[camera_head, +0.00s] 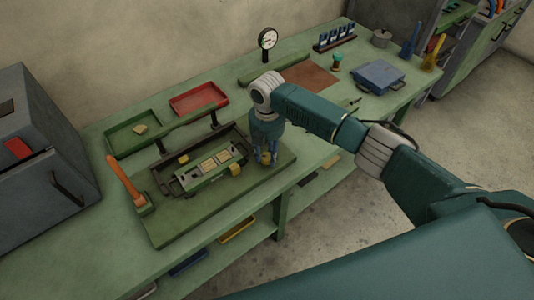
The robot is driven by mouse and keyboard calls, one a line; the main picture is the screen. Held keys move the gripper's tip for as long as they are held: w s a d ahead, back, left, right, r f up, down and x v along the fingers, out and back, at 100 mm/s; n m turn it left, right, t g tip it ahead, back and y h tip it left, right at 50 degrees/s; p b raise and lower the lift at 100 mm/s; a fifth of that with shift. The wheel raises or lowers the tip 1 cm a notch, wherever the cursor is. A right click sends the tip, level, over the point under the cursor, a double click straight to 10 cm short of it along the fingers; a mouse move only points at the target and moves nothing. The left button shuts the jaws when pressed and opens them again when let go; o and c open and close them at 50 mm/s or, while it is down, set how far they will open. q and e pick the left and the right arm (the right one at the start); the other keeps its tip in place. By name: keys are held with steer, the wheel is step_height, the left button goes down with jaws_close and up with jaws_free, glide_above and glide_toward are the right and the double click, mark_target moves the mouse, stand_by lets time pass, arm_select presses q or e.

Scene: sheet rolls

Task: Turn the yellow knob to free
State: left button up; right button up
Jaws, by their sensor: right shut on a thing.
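A green fixture with a dark frame (160,176) sits on a green board on the bench and holds several small pale pieces (217,160). Yellow parts show on it, one at its back left (183,158) and one at its front right (235,170). My right gripper (266,161) points down at the fixture's right end, with its fingers shut around a small yellow knob (265,157). The fingers hide most of this knob, and its setting cannot be read. My left gripper is not in view.
An orange lever (122,177) stands left of the fixture. A green tray (133,132) and a red tray (198,99) lie behind it. The bench's front left is clear.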

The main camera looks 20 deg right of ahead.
mark_target(267, 156)
steer(key=o, duration=1.1)
steer(key=shift+o, duration=0.2)
steer(key=shift+r, duration=0.1)
step_height(267, 156, up, 12)
